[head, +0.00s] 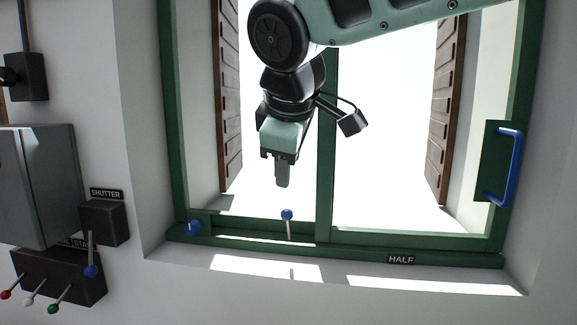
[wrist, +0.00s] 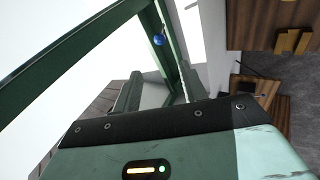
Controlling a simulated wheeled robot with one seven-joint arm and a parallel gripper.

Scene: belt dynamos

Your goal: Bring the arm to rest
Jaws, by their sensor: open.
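My gripper (head: 282,172) hangs in front of the window in the head view, fingers pointing down, above a small blue-knobbed lever (head: 287,216) on the lower frame. There is a visible gap between the fingertips and the knob. In the wrist view my gripper (wrist: 150,92) shows its two fingers apart with nothing between them. The blue knob also shows in the wrist view (wrist: 158,40), beyond the fingers against the green frame.
The green window frame (head: 420,239) has a blue handle (head: 516,165) at right and a blue knob (head: 193,228) at lower left. A shutter switch box (head: 104,222) and a grey cabinet (head: 38,180) are on the left wall. Several coloured levers (head: 30,298) stick out below.

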